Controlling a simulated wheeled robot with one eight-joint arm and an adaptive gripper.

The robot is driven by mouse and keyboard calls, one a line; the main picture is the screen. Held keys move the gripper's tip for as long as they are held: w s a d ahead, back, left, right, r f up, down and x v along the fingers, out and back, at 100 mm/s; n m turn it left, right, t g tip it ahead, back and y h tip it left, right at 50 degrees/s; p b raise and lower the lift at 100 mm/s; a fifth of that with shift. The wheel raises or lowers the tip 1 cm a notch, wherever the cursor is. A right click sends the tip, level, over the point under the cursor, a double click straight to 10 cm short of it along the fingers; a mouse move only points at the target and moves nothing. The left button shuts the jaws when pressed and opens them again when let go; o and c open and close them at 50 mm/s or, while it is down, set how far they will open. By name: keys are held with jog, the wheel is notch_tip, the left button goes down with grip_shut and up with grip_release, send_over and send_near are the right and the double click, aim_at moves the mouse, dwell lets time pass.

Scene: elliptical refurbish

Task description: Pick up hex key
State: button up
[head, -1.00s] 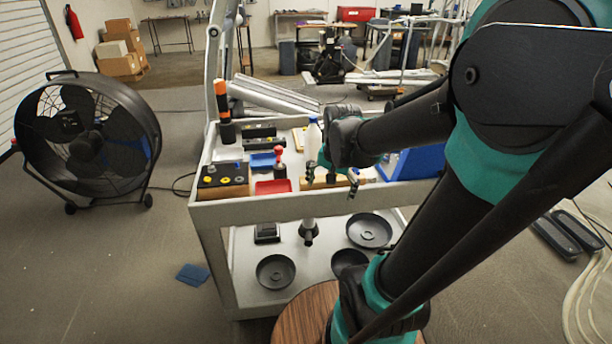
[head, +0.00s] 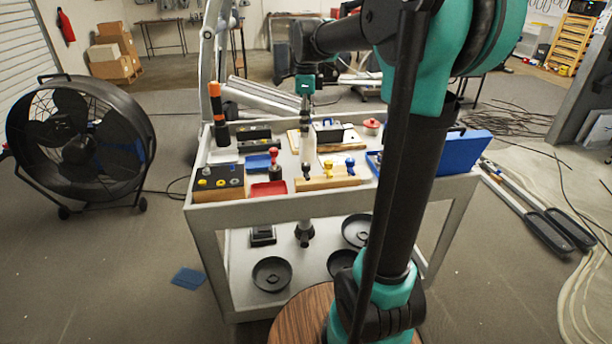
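I cannot clearly make out a hex key on the cart in the head view. A wooden block (head: 321,183) near the front edge of the cart top holds small upright pieces, among them a yellow one (head: 328,167) and a blue one (head: 350,164). My gripper (head: 305,92) points down above the back middle of the cart top, with a pale bottle-like thing (head: 308,145) just below it in the picture. The fingers are too small to tell whether they are open or touching it.
The cart (head: 280,211) also carries a dark block with coloured rings (head: 219,184), a red tray (head: 268,189), a blue tray (head: 257,161) and a blue case (head: 463,153). Black round dishes (head: 271,273) lie on its lower shelf. A large fan (head: 80,148) stands left.

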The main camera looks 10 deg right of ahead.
aim_at(306, 164)
notch_tip(306, 164, down, 16)
jog(key=shift+w+r, duration=0.1)
jog(key=shift+r, duration=0.1)
dwell(0.4)
jog(key=shift+c, duration=0.6)
jog(key=c, duration=1.2)
